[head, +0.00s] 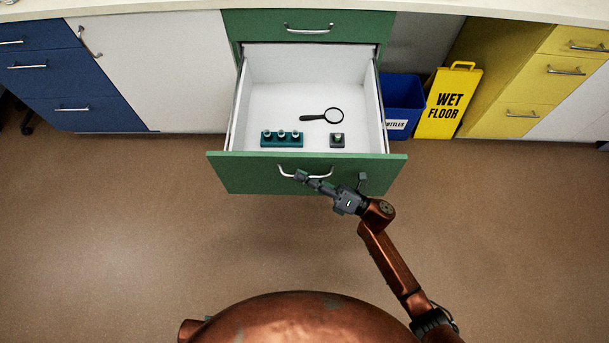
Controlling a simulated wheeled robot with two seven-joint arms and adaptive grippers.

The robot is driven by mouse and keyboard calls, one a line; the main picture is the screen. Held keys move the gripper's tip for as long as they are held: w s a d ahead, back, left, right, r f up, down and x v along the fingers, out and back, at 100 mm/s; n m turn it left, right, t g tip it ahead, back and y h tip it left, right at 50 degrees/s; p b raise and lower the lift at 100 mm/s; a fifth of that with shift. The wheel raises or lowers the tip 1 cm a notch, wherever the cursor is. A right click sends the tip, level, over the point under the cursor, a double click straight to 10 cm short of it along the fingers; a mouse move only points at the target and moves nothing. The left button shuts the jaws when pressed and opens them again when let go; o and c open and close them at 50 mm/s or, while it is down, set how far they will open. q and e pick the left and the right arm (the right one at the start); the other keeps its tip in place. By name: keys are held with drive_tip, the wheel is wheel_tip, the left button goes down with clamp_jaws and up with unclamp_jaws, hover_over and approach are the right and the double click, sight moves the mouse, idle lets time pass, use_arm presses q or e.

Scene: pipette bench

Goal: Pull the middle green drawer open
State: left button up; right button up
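The middle green drawer (235,172) stands pulled out from the cabinet, with its white inside showing. Its silver handle (287,173) is on the front face, partly covered by my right gripper. My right gripper (331,178) is at the drawer front with its fingers spread apart. One finger reaches left across the handle, and the other stands to the right near the front face. I cannot tell whether the finger touches the handle. My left gripper is not in view.
A closed green drawer (260,24) is above. A blue bin (402,100) and yellow wet floor sign (448,103) stand right. The brown floor in front is clear.

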clamp_jaws()
idle(0.8)
